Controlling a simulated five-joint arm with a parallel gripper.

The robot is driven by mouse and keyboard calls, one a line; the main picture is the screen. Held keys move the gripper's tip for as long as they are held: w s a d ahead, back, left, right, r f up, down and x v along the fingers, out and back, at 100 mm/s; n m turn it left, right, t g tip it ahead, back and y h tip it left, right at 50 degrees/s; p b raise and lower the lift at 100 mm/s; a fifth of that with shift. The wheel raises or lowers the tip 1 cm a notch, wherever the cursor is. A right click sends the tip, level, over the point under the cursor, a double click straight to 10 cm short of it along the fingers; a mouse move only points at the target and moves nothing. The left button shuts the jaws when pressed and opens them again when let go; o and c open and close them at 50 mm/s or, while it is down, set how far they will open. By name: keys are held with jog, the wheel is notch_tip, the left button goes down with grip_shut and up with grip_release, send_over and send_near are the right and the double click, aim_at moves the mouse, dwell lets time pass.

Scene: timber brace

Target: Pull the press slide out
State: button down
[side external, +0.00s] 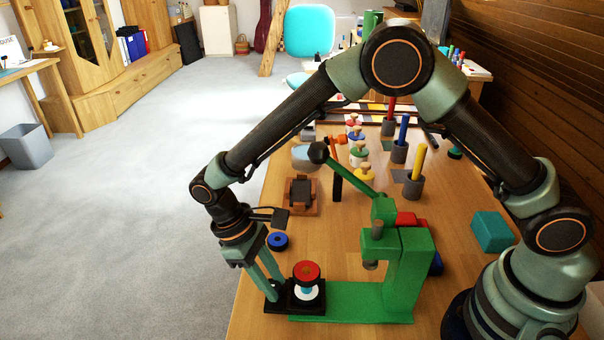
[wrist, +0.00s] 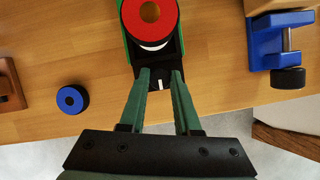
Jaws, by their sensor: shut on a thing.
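The green press (side external: 405,265) stands on the table, its lever sloping up to a black knob (side external: 319,152). Its black slide (side external: 308,304) sits at the left end of the green base, out to the left of the ram (side external: 371,262). A red-topped piece with a white lower part (side external: 306,274) stands on the slide. In the wrist view its red ring (wrist: 150,12) hides part of the slide (wrist: 155,73). My gripper (side external: 273,294) is shut on the slide's outer end; the fingers also show in the wrist view (wrist: 160,78). The exact grip point is partly hidden.
A blue ring (side external: 277,241) lies left of the press, close to my wrist. A wooden cradle (side external: 301,195) and several coloured pegs in grey holders stand farther back. A blue clamp-like item (wrist: 278,45) shows at the right in the wrist view. The table edge is close to my gripper.

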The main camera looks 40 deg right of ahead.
jog(key=shift+w+a, duration=0.45)
jog(key=shift+w, duration=0.1)
jog(key=c, duration=0.6)
grip_release()
jog(key=shift+s, duration=0.1)
jog(key=shift+r, duration=0.1)
jog(key=v, duration=1.2)
jog(key=shift+d, duration=0.15)
